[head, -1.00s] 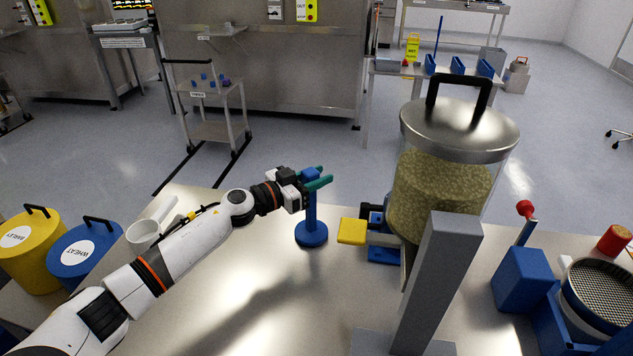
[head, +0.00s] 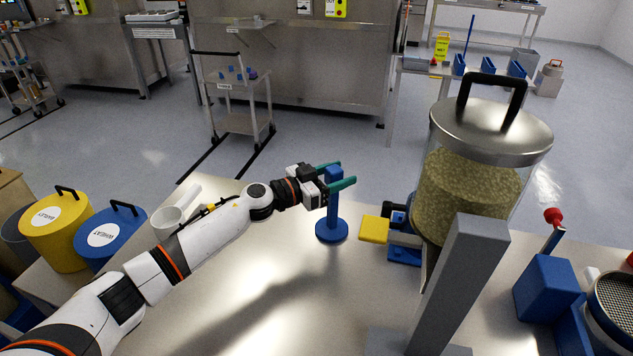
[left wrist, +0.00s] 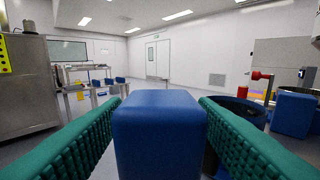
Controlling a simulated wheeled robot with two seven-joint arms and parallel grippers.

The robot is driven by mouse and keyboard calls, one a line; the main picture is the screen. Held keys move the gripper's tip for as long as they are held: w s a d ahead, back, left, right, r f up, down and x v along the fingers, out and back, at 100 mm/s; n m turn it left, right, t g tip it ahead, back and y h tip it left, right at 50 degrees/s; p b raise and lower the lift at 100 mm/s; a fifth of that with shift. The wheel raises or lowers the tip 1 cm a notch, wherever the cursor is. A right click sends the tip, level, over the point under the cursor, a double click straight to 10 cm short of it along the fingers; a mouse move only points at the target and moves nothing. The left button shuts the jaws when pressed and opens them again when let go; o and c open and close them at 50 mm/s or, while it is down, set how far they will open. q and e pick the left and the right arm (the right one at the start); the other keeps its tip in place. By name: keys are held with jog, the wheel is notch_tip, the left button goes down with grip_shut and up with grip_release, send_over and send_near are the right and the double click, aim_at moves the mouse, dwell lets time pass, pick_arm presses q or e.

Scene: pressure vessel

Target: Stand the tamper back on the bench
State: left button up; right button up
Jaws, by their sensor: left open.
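The blue tamper (head: 332,214) stands upright on the steel bench (head: 265,285), its round base flat on the top. My left gripper (head: 341,175) is at the top of the tamper, with its green fingers open on either side of the blue block-shaped handle. In the left wrist view the blue handle (left wrist: 159,135) fills the space between the two green fingers, with a gap visible at the far part of each side. My right gripper is not in view.
A clear vessel (head: 470,190) of grain with a steel lid stands right of the tamper, beside a yellow paddle (head: 374,229) and a grey post (head: 455,290). A white scoop (head: 172,215) and yellow (head: 57,228) and blue (head: 108,238) bins are at left.

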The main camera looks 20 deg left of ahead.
pick_arm(q)
jog(key=b+v, duration=0.1)
jog(key=v, duration=1)
jog(key=shift+b, duration=0.35)
jog(key=shift+s+a, duration=0.1)
jog(key=shift+s, duration=0.05)
